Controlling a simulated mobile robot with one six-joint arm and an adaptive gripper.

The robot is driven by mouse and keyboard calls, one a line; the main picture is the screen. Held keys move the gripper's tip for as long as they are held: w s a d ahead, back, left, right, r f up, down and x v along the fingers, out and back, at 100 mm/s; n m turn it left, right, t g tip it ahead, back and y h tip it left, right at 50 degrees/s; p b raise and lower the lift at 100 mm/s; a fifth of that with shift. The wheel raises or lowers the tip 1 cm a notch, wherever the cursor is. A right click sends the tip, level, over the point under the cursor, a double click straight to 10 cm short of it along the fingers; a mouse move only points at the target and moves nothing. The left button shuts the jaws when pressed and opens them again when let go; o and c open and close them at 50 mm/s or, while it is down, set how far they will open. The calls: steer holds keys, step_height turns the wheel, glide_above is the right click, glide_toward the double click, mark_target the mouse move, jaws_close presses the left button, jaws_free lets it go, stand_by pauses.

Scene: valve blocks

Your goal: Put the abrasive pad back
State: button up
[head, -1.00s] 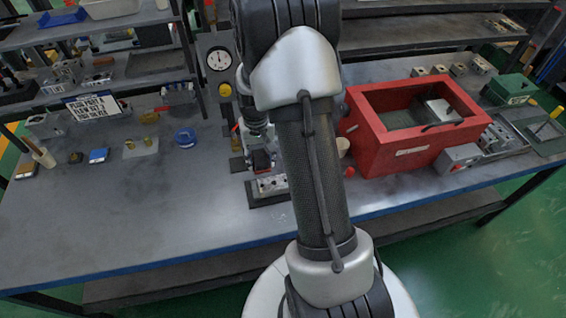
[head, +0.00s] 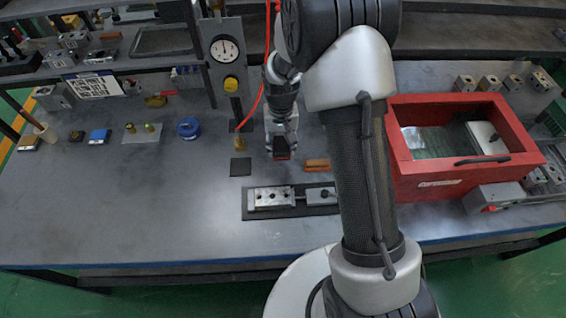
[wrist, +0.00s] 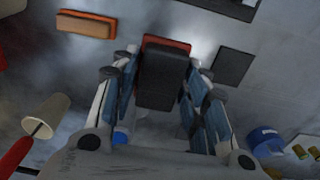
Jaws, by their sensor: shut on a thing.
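My gripper (head: 282,148) is shut on a dark block with a red edge, apparently the abrasive pad (wrist: 165,75); it also shows between the fingers in the head view (head: 282,154). The pad is above the bench, behind the metal vise (head: 270,197). A black square mat (head: 240,167) lies bare on the bench just left of my gripper; in the wrist view it is right of the pad (wrist: 233,65). An orange-brown block (head: 317,165) lies right of my gripper and shows at the upper left in the wrist view (wrist: 85,24).
A gauge post (head: 225,55) stands behind and left of my gripper. A blue roll (head: 188,128) lies on the left. A large red open box (head: 440,180) stands on the right, beyond my arm. The front left bench is clear.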

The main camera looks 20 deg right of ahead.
mark_target(282, 166)
step_height(282, 166, down, 9)
steer(key=shift+r+b, duration=0.15)
steer(key=shift+b, duration=0.9)
steer(key=shift+f, duration=0.2)
steer(key=o, duration=1)
